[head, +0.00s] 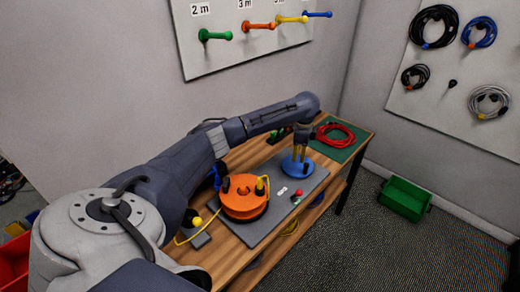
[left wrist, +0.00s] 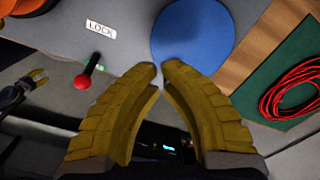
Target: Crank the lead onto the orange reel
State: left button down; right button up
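The orange reel (head: 245,205) lies on the grey mat. A dark knob (head: 225,185) stands at its left side. A yellow lead (head: 181,240) runs from the reel to the left, by a small block with a yellow ball (head: 197,221). My left gripper (head: 301,166) points down above the blue disc (head: 288,169), well right of the orange reel. In the left wrist view its yellow fingertips (left wrist: 161,65) nearly meet, with nothing visible between them. Only a corner of the orange reel (left wrist: 42,10) shows there. My right gripper (left wrist: 38,77) appears there with its fingers apart and empty.
A red-knobbed lever (head: 297,197) stands by the LOCK label (left wrist: 100,27) on the mat. A red coil (head: 335,133) lies on a green mat at the far end. A pegboard (head: 240,55) is on the wall. A green bin (head: 404,199) sits on the floor.

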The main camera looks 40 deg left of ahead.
aim_at(305, 165)
pick_arm(q)
jog(key=shift+f, duration=2.9)
jog(key=shift+d, duration=0.1)
jog(key=shift+w+d, duration=1)
jog(key=shift+d, duration=0.1)
jog(key=shift+w+d+r, duration=0.1)
jog(key=shift+d+r, duration=0.1)
jog(key=shift+r, duration=1.1)
jog(key=shift+a+r, duration=0.3)
jog(key=shift+r, duration=0.35)
jog(key=shift+a+r, duration=0.1)
jog(key=shift+r, duration=1.45)
